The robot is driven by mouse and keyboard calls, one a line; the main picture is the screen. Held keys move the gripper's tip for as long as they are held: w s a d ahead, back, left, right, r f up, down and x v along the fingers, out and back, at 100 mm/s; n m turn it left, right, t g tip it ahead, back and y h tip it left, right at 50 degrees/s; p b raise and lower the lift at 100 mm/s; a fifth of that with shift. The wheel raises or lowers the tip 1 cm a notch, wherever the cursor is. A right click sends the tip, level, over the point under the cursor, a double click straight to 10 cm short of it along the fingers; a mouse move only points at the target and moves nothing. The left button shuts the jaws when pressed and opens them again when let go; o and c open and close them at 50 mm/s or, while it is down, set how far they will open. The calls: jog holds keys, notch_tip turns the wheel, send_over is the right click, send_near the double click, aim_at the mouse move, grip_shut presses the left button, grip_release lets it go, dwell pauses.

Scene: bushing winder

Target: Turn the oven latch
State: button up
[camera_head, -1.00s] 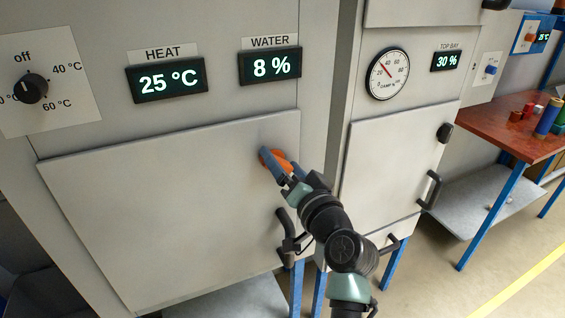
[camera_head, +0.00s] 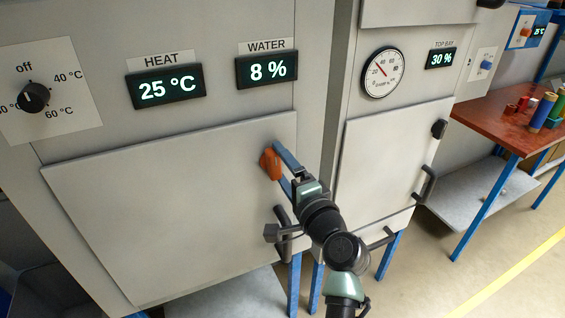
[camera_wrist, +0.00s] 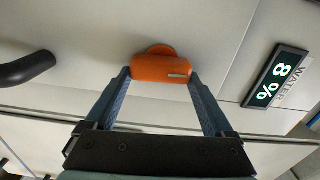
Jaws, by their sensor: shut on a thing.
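The orange oven latch (camera_head: 271,163) sits near the upper right corner of the left oven's pale door (camera_head: 160,210). It stands close to upright in the head view. In the wrist view the latch (camera_wrist: 160,68) lies across the picture between the two blue fingers, with its round base behind it. My gripper (camera_head: 279,166) is shut on the latch, one finger at each end, as the wrist view also shows at the fingertips (camera_wrist: 160,76). The oven door looks closed, flush with the front.
A black door handle (camera_head: 283,230) is just below my gripper; it shows at left in the wrist view (camera_wrist: 27,69). A second oven (camera_head: 390,160) stands close on the right. A red-topped table (camera_head: 500,125) with spools is farther right.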

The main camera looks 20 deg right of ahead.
jog(key=shift+f+m, duration=0.1)
jog(key=shift+m, duration=0.3)
jog(key=o, duration=1.1)
jog(key=shift+s+d+b, duration=0.2)
jog(key=shift+s+b, duration=0.95)
jog(key=shift+s, duration=5.3)
